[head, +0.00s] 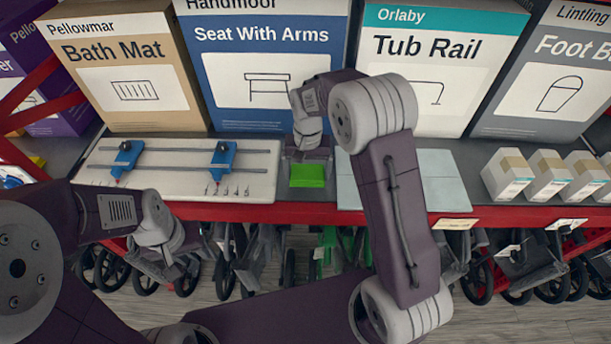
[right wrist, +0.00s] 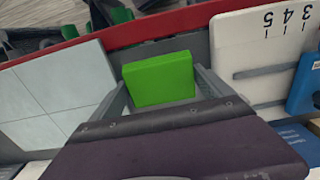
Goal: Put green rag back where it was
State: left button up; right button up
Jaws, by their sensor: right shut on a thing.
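The green rag (head: 307,175) is a bright green, flat, folded block at the front of the grey shelf, between the white board and the pale tiled panel. My right gripper (head: 308,158) reaches down onto it from above and is shut on it. In the right wrist view the rag (right wrist: 158,80) sits between the two fingers of my right gripper (right wrist: 162,88). I cannot tell whether it touches the shelf. My left gripper (head: 178,262) hangs low at the left, in front of the shelf's red edge and away from the rag; its finger opening is unclear.
The white board (head: 180,172) with blue clamps on rails lies left of the rag, the tiled panel (head: 440,180) right of it. Large boxes (head: 265,70) stand behind. Small white boxes (head: 510,175) sit at right. Wheeled frames (head: 490,275) fill the space below the shelf's red edge (head: 300,213).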

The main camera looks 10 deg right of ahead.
aim_at(306, 180)
jog(key=shift+w+a+f, duration=0.15)
jog(key=shift+w+a, duration=0.05)
jog(key=shift+a, duration=0.05)
jog(key=f, duration=0.1)
jog(key=f+p, duration=0.1)
jog(key=f, duration=0.1)
jog(key=shift+s+d+f, duration=0.1)
jog(key=shift+s+f, duration=0.1)
jog(key=shift+f, duration=0.05)
jog(key=shift+w+f, duration=0.15)
jog(key=shift+f, duration=0.15)
jog(key=shift+f, duration=0.1)
jog(key=o, duration=1.1)
jog(key=shift+c, duration=0.2)
